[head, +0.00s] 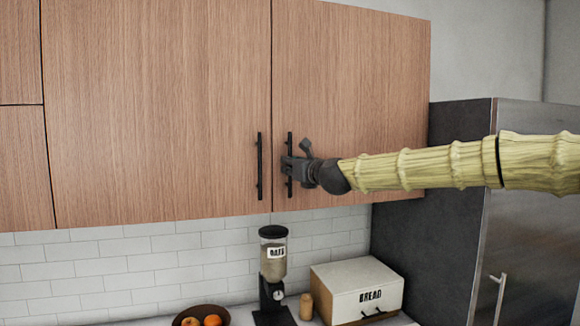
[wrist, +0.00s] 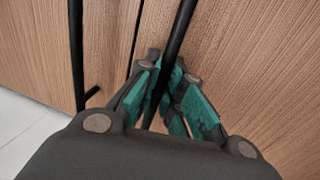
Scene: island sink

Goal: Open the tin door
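The upper cabinet's right wooden door (head: 355,75) is closed, flush with the left door (head: 160,110). Its vertical black bar handle (head: 290,141) is near its left edge. My gripper (head: 287,168) is at this handle, with the arm reaching in from the right. In the wrist view, the handle (wrist: 182,35) runs between the teal finger pads of my gripper (wrist: 168,80), which are closed around it. A white box marked BREAD (head: 365,298), perhaps the tin, stands on the counter below. Its front is closed and has dark handles (head: 372,314). My gripper is well above it.
The left door's handle (head: 259,165) is close beside my gripper. An oats dispenser (head: 273,265), a small wooden jar (head: 306,306) and a fruit bowl (head: 202,314) stand below. A tall fridge (head: 530,240) is on the right.

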